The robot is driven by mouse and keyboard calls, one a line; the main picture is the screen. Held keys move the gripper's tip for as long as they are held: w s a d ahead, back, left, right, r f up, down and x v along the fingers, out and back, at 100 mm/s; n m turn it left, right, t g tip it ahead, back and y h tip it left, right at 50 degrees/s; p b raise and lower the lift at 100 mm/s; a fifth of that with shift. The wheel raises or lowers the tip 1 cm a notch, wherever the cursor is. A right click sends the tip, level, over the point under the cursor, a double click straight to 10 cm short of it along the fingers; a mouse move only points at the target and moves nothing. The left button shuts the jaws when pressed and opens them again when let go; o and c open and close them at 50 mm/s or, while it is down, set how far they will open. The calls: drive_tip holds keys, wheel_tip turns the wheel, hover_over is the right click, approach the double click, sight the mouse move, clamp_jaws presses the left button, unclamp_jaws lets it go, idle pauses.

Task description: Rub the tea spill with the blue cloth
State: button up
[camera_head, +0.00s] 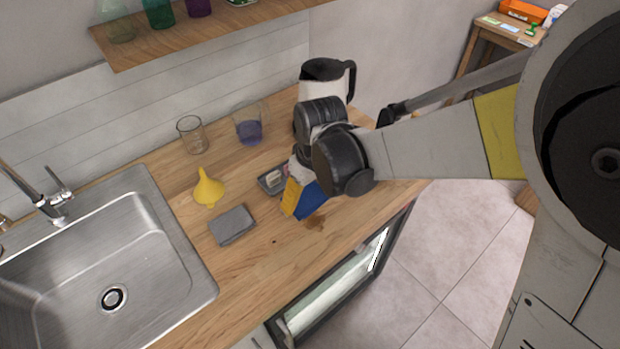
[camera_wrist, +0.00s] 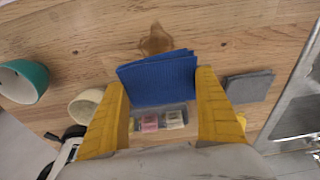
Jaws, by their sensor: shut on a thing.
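The blue cloth (camera_head: 313,200) is folded and held between the yellow fingers of my gripper (camera_head: 294,197). In the wrist view the cloth (camera_wrist: 158,78) spans the gap between the two fingertips (camera_wrist: 162,84). The tea spill (camera_head: 315,222) is a brown patch on the wooden counter, close to the front edge. It also shows in the wrist view (camera_wrist: 157,39), just beyond the cloth's far edge. Part of the spill may be hidden under the cloth. I cannot tell whether the cloth touches the counter.
A grey folded cloth or pad (camera_head: 232,224), a small tray (camera_head: 270,182) and a yellow funnel (camera_head: 208,188) lie left of my gripper. Glass beakers (camera_head: 192,134) and a kettle (camera_head: 325,78) stand behind. A sink (camera_head: 165,290) is at left. A glass-fronted door (camera_head: 340,285) is below the counter edge.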

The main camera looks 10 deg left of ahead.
sight(306, 194)
drive_tip(key=shift+r+p, duration=0.95)
drive_tip(key=shift+r, duration=0.7)
